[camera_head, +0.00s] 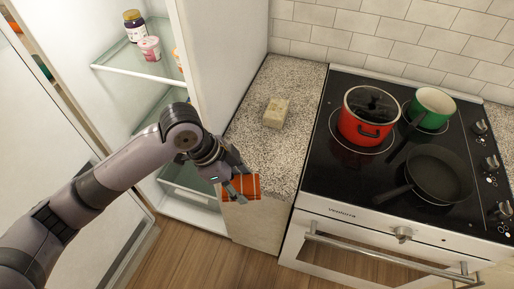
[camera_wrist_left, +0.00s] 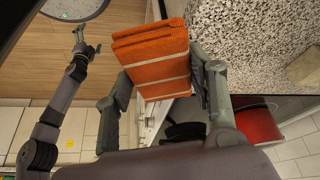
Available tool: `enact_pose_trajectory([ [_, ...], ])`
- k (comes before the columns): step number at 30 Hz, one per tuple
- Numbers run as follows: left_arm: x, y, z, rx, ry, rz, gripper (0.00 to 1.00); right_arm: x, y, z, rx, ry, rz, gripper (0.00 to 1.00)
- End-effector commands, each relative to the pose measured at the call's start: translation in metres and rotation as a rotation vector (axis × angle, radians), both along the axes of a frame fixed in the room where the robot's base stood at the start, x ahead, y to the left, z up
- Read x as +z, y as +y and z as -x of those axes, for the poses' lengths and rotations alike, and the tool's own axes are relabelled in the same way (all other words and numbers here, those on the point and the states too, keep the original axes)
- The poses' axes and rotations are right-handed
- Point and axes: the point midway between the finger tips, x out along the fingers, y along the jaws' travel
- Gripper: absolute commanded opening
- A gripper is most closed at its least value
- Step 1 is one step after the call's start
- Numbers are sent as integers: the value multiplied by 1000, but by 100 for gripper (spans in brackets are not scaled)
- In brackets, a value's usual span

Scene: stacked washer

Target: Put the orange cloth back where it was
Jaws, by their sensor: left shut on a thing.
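The orange cloth (camera_head: 243,187) is folded and has thin pale stripes. In the head view it is at the front edge of the speckled counter (camera_head: 245,140), by the corner nearest the open fridge. My left gripper (camera_head: 238,187) is shut on it. In the left wrist view the cloth (camera_wrist_left: 155,58) is between the two fingers, with the counter beside and behind it. I cannot tell whether it touches the counter. My right gripper (camera_wrist_left: 85,42) shows small in the left wrist view, away from the cloth, its fingers apart and empty.
A pale sponge (camera_head: 276,112) lies on the counter behind the cloth. To the right is a black cooktop with a red pot (camera_head: 366,125), a green pot (camera_head: 432,110) and a dark pan (camera_head: 437,175). The open fridge (camera_head: 150,70) stands left. Bare counter surrounds the sponge.

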Motion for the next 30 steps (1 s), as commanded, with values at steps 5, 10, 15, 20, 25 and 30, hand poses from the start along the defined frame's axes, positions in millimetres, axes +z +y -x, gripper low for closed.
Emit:
enact_pose_trajectory([
  [5, 4, -16, -46, 2, 2, 0, 19, 15, -6, 7, -4, 11, 7, 96],
  [10, 4, -28, -85, 3, 3, -1, 19, 24, -6, 6, -4, 11, 7, 96],
  [15, 3, -37, -113, 3, 1, -1, 19, 31, -4, 6, -4, 10, 6, 96],
  [20, 1, -40, -124, 2, 1, -1, 19, 32, 0, 6, -3, 10, 1, 96],
  [25, -17, -39, -124, 3, 5, -4, 19, 43, 5, 6, -2, 10, -6, 96],
  [30, -33, -40, -125, 2, 1, -1, 19, 47, 6, 6, -1, 9, -6, 96],
])
